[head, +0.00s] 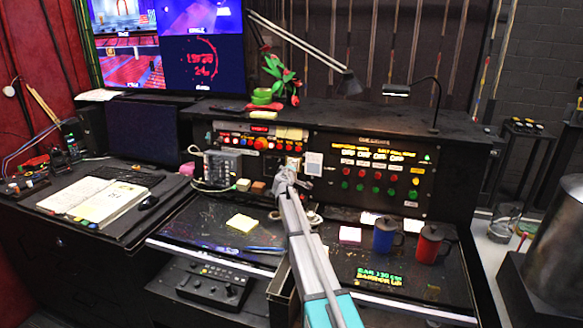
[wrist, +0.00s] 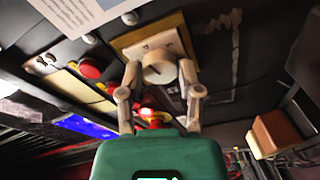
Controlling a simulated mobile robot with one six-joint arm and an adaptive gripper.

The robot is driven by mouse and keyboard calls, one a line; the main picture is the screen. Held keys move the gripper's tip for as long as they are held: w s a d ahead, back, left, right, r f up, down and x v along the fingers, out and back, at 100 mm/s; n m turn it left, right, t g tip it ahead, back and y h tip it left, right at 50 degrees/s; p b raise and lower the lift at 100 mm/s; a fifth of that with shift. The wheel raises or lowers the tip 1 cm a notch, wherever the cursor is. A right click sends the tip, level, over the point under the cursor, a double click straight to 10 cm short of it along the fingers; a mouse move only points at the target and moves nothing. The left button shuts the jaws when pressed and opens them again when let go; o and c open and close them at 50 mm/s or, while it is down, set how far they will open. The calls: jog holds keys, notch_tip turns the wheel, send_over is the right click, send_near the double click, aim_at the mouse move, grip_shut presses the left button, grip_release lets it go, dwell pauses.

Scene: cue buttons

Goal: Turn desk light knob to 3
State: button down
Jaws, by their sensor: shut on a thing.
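The desk light knob (wrist: 159,70) is a round pale knob on a white plate with a tan surround, in the wrist view. My gripper (wrist: 160,80) has its two fingers on either side of the knob, closed on it. In the head view my gripper (head: 288,176) reaches the upright control panel (head: 330,190) near its middle and covers the knob there. Any numbers around the knob are too small or blurred to read, so its setting cannot be told.
The panel carries rows of red and green buttons (head: 375,182). A blue mug (head: 385,236) and a red mug (head: 429,244) stand on the desk at right. A desk lamp (head: 348,84) stands above the panel.

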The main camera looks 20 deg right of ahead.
jog(key=shift+w+a+r+n+g+y+p, duration=0.25)
jog(key=shift+n+p, duration=0.35)
jog(key=shift+n, duration=1.8)
jog(key=shift+s+d+f+n+g+y+p, duration=0.15)
jog(key=shift+n+g+p, duration=0.35)
jog(key=shift+n, duration=1.9)
jog(key=shift+r, duration=0.1)
jog(key=shift+c, duration=1.3)
grip_release()
jog(key=shift+m, duration=0.3)
